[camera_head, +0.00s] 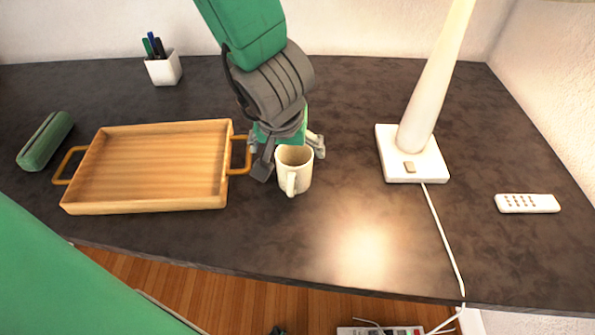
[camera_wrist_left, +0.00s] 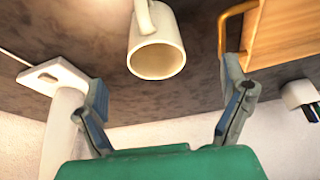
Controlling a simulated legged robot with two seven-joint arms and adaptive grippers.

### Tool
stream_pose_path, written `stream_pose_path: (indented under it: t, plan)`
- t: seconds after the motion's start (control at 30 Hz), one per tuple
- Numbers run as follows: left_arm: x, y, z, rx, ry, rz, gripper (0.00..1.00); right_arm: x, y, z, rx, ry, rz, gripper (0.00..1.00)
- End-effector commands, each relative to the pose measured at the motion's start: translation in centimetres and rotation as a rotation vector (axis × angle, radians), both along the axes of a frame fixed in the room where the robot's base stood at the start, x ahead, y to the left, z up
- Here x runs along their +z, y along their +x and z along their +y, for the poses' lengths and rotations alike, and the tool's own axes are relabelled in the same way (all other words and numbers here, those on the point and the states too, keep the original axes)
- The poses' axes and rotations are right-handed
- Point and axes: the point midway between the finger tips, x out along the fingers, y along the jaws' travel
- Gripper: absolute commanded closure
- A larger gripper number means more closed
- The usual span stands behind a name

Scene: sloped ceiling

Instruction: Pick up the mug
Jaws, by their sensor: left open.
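A cream mug (camera_head: 294,171) stands upright on the dark table, its handle toward the table's front edge. My left gripper (camera_head: 290,158) is over the mug from behind, with one finger on each side of it. In the left wrist view the mug (camera_wrist_left: 157,47) shows with its open rim toward me. The two fingers of the left gripper (camera_wrist_left: 168,95) are spread wide, with a gap between them and the mug. Nothing is held. My right gripper does not show.
A wooden tray (camera_head: 230,190) with handles lies just left of the mug. A white lamp (camera_head: 412,165) with a cord stands to the right. A remote (camera_head: 527,203), a pen cup (camera_head: 164,69) and a green case (camera_head: 45,141) are farther off. Table in front of the mug is clear.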

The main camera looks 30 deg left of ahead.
Motion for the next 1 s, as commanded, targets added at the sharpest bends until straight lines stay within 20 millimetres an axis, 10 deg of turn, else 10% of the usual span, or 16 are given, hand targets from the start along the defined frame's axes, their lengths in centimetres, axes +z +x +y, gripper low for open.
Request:
stream_pose_path:
  t: [0.2,1.0]
  plan:
    - [-4.1,1.5,0.5,0.002,-0.001,0.003,0.09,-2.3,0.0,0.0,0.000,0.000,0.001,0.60]
    - [-9.1,4.4,0.8,0.001,0.001,-0.001,0.09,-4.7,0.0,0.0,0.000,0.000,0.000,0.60]
